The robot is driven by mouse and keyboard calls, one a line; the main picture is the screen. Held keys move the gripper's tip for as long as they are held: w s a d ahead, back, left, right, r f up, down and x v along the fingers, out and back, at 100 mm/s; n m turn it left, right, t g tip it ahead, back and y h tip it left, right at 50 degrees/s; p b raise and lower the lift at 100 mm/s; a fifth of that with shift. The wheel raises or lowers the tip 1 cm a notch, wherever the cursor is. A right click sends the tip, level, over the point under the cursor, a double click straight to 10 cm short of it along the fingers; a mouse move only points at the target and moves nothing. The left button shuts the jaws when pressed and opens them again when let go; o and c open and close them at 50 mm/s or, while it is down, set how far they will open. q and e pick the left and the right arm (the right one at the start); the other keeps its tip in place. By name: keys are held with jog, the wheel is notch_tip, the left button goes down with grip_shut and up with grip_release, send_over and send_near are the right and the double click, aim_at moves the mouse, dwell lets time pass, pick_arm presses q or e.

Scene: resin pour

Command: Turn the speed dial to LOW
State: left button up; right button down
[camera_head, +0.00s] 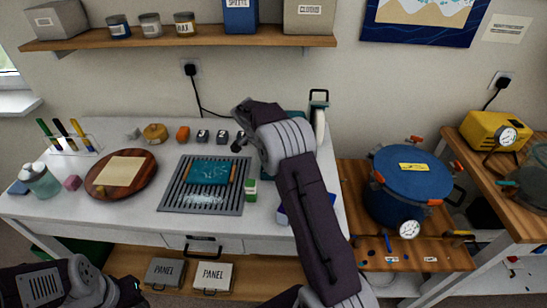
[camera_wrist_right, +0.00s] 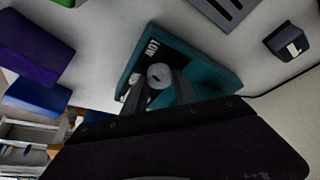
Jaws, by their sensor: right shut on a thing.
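In the right wrist view a teal box (camera_wrist_right: 218,72) carries a round grey dial (camera_wrist_right: 160,74) on a dark face with white lettering. One word there looks like LOW; the dial's pointer setting is too small to read. My right gripper (camera_wrist_right: 159,92) is shut on the dial, with a finger on each side of it. In the head view my right arm covers the gripper, the dial and most of the box. My left gripper (camera_head: 128,290) is at the lower left, cut by the frame edge and away from the table; its fingers are unclear.
Near the box lie purple (camera_wrist_right: 35,47) and blue (camera_wrist_right: 38,96) blocks and a small dark one (camera_wrist_right: 291,40). The white table also holds a grey grate (camera_head: 171,203) with a teal piece, a round wooden board (camera_head: 100,192) and small containers. A blue pot (camera_head: 400,205) stands right.

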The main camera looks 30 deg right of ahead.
jog(key=shift+w+r+m+g+p, duration=0.1)
jog(key=shift+m+g+p, duration=0.5)
jog(key=shift+m+p, duration=0.7)
jog(key=shift+m, duration=0.4)
jog(key=c, duration=1)
grip_release()
jog(key=v, duration=0.9)
jog(key=shift+a, duration=0.1)
